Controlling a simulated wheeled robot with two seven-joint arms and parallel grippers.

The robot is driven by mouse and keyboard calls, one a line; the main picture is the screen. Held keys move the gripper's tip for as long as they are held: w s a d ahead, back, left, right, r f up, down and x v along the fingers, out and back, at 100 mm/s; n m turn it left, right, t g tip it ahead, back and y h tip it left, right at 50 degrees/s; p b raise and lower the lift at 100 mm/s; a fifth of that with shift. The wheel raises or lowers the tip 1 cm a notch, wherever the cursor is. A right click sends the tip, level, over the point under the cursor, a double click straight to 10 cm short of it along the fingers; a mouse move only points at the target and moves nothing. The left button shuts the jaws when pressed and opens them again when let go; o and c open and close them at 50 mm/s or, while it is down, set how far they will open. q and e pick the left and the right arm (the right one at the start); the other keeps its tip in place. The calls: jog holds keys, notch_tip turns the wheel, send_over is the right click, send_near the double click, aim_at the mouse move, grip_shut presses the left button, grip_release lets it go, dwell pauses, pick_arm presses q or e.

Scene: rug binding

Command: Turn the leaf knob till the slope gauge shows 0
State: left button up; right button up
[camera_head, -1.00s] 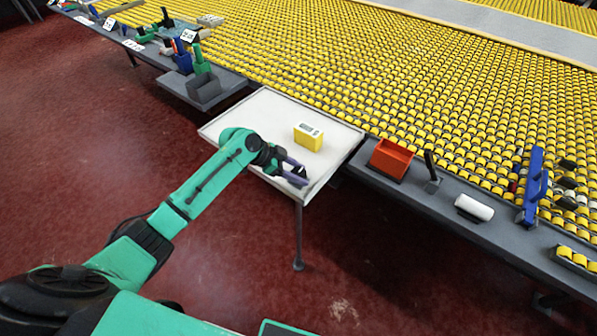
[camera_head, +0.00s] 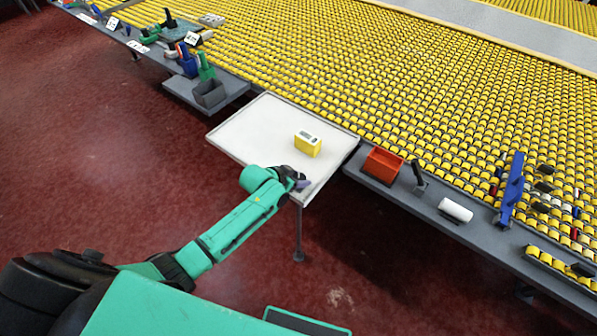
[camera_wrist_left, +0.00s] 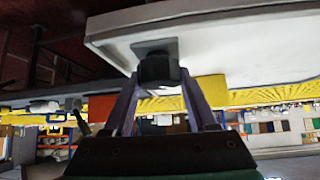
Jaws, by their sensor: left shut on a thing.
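The slope gauge (camera_head: 308,147) is a yellow box with a pale top and a small display, standing on the white leaf (camera_head: 262,120); its reading is too small to make out. My left gripper (camera_head: 301,182) is at the near corner of the leaf, partly hidden by its own wrist. In the left wrist view, its purple fingers are shut on the black leaf knob (camera_wrist_left: 160,69), which sits by a grey plate under the leaf's edge. The knob is hidden in the head view. My right gripper is in neither view.
A grey shelf runs along the yellow roller bed, with a red bin (camera_head: 383,164), a white roll (camera_head: 456,210) and a blue tool (camera_head: 511,190) to the right. The red floor in front is clear.

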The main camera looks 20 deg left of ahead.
pick_arm(q)
jog(key=shift+s+n+y+p, duration=0.1)
jog(key=shift+n+y+p, duration=0.3)
jog(key=shift+n, duration=0.3)
jog(key=shift+f, duration=0.15)
jog(key=o, duration=1.1)
jog(key=shift+o, duration=1.3)
jog(key=shift+s+a+r, duration=0.15)
jog(key=shift+s+r, duration=0.1)
jog(key=shift+r, duration=0.2)
jog(key=v, duration=1.3)
jog(key=shift+s, duration=0.45)
